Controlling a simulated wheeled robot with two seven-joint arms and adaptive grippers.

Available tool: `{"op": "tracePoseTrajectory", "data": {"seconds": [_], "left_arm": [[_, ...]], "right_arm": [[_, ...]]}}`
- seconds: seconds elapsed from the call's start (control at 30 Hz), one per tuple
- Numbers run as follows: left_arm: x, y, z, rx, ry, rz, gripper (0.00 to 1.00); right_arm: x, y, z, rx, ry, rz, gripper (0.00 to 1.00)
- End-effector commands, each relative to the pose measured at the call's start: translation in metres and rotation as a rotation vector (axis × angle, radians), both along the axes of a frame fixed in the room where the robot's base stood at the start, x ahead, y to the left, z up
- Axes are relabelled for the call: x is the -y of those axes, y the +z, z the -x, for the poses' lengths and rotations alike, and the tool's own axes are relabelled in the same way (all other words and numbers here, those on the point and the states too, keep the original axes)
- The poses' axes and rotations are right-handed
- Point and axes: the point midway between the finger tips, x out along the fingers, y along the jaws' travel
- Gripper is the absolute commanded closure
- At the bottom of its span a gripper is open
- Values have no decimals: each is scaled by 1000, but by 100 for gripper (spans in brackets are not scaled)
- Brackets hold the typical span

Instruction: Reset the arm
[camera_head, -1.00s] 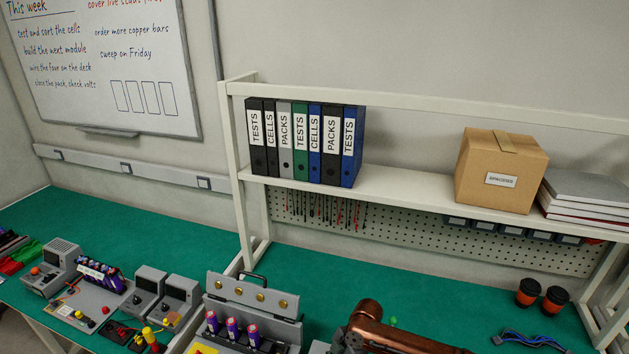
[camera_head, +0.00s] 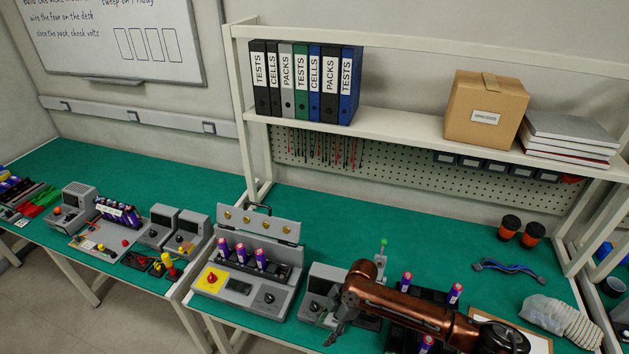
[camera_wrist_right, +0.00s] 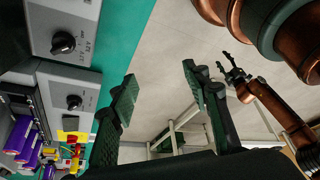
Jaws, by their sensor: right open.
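My right arm, copper-coloured, comes into the head view from the lower right. Its dark right gripper (camera_head: 333,332) hangs over the front edge of the green bench, in front of a small grey unit. In the right wrist view the right gripper (camera_wrist_right: 160,88) has two green-padded fingers wide apart, with nothing between them. My left arm is out of the head view. In the right wrist view, the left gripper (camera_wrist_right: 231,66) shows small at the upper right, with its fingertips apart and nothing seen between them.
A grey tester (camera_head: 248,285) with purple cells stands left of the right gripper. A black holder with several purple cells (camera_head: 406,282) sits behind and beside the arm. The shelf (camera_head: 400,133) spans the back.

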Motion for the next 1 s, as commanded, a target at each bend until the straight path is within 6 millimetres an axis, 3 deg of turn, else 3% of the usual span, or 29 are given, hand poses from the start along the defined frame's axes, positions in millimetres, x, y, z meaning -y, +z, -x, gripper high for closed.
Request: {"op": "tracePoseTrajectory", "data": {"seconds": [0.37,0.5,0.6,0.77,0.87,1.0], "left_arm": [[-2,-1,13,-17,2,-2,53],[-2,-1,12,-17,2,-2,53],[-2,-1,12,-17,1,-2,53],[-2,-1,11,-15,1,-2,53],[-2,-1,9,-13,1,-2,53],[-1,0,7,-10,1,-2,53]], "right_arm": [[-26,-24,48,-16,-133,-74,56],[-31,-30,69,-22,-275,-122,56],[-22,-32,80,-26,-431,-153,56],[21,-36,95,-33,-737,-172,56],[64,-40,108,-40,-957,-159,56],[142,-48,141,-42,-1284,-102,56]]}}
